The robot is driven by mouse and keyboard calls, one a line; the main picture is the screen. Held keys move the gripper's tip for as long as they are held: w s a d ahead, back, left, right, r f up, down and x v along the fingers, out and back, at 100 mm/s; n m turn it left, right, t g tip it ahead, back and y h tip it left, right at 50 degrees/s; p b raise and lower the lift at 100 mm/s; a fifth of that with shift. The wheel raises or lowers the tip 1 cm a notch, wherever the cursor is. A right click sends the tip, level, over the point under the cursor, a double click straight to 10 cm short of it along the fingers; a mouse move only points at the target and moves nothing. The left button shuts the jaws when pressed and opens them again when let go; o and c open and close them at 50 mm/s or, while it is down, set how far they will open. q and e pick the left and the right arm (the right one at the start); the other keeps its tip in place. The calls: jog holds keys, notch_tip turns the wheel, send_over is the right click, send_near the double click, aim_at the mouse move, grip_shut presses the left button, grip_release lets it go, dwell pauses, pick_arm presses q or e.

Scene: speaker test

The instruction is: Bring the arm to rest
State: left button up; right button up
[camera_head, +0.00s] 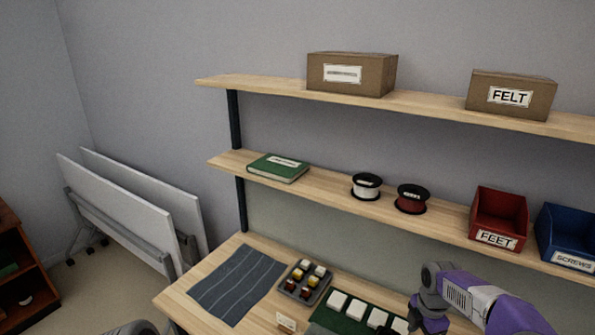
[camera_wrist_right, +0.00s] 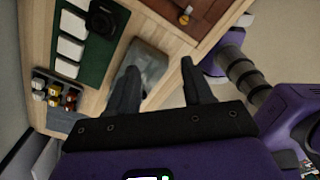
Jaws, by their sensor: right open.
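My right arm (camera_head: 480,298) is purple and dark grey and reaches in from the lower right, in front of the workbench. My right gripper (camera_wrist_right: 160,85) shows in the right wrist view with its two dark fingers apart. A grey object (camera_wrist_right: 150,62) on the bench appears between and beyond the fingers; I cannot tell what it is, and nothing is visibly gripped. The fingertips cannot be made out in the head view. My left gripper is not in view.
The wooden bench (camera_head: 172,298) holds a striped grey cloth (camera_head: 237,283), a tray of small jars (camera_head: 292,291) and a green mat (camera_head: 327,316) with white squares. Two shelves above carry boxes, a green book (camera_head: 278,168), two spools, a red bin (camera_head: 499,212) and a blue bin (camera_head: 566,235).

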jog(key=s+a+f+m+y, duration=0.2)
jog(key=s+a+f+m, duration=0.2)
jog(key=a+f+m, duration=0.45)
jog(key=s+a+f+m+y, duration=0.1)
jog(key=s+a+f+m, duration=0.4)
jog(key=f, duration=0.7)
jog(key=s+a+f+m+y, duration=0.1)
jog(key=s+a+f+m, duration=0.25)
jog(key=s, duration=0.25)
jog(key=s+a+f+m, duration=0.2)
jog(key=s+a+m, duration=0.2)
jog(key=s+m, duration=0.15)
pick_arm(q)
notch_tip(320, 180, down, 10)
jog(key=b, duration=1)
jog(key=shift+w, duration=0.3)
pick_arm(e)
notch_tip(320, 180, down, 10)
jog(key=shift+s+t, duration=0.25)
jog(key=shift+t, duration=0.05)
jog(key=shift+a+f, duration=0.1)
